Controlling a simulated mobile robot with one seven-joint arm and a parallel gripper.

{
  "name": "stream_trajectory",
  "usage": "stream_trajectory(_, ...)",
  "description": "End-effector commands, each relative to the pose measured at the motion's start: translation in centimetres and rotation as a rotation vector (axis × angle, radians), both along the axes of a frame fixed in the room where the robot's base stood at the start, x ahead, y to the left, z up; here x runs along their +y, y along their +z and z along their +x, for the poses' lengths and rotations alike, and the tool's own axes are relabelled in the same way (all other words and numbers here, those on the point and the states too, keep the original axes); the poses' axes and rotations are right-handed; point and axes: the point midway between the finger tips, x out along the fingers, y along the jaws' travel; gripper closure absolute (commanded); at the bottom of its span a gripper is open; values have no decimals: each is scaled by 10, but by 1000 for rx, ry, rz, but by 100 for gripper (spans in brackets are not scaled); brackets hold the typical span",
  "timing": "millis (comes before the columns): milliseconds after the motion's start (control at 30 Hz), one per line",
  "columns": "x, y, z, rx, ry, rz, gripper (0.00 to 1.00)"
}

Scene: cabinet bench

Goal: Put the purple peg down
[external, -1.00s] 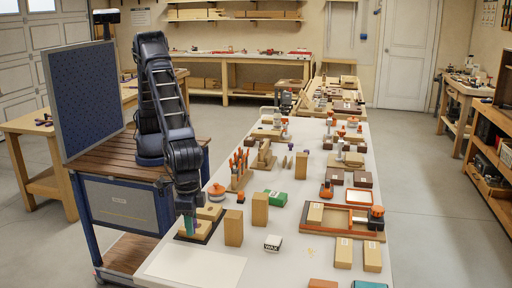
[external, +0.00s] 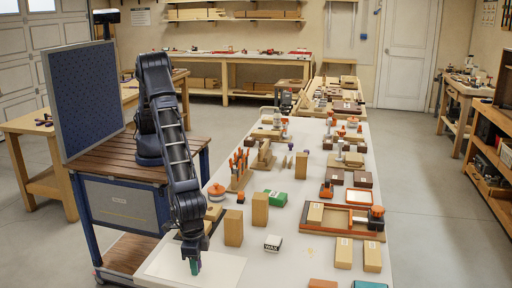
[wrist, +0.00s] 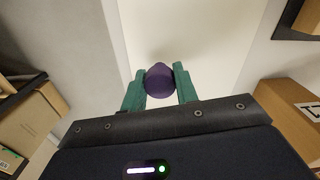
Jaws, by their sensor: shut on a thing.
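My gripper (external: 194,266) is over the white sheet (external: 226,271) at the near left corner of the bench. In the wrist view the green fingers of my gripper (wrist: 160,88) are shut on the purple peg (wrist: 161,78), one on each side of it. I look down on the peg's rounded purple end; the rest of it is hidden. The pale sheet (wrist: 190,35) lies behind it in that view. I cannot tell whether the peg touches the sheet.
Two upright wooden blocks (external: 233,227) (external: 260,209) stand beyond the sheet. Wooden blocks (wrist: 285,112) show at the right of the wrist view. The sheet is otherwise bare.

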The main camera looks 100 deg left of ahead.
Motion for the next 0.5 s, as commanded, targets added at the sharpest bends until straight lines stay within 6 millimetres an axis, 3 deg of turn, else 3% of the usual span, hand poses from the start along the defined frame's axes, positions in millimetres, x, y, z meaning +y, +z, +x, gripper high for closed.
stream_trajectory(133,0,-16,0,0,0,0,92)
stream_trajectory(500,0,-20,0,0,0,0,92)
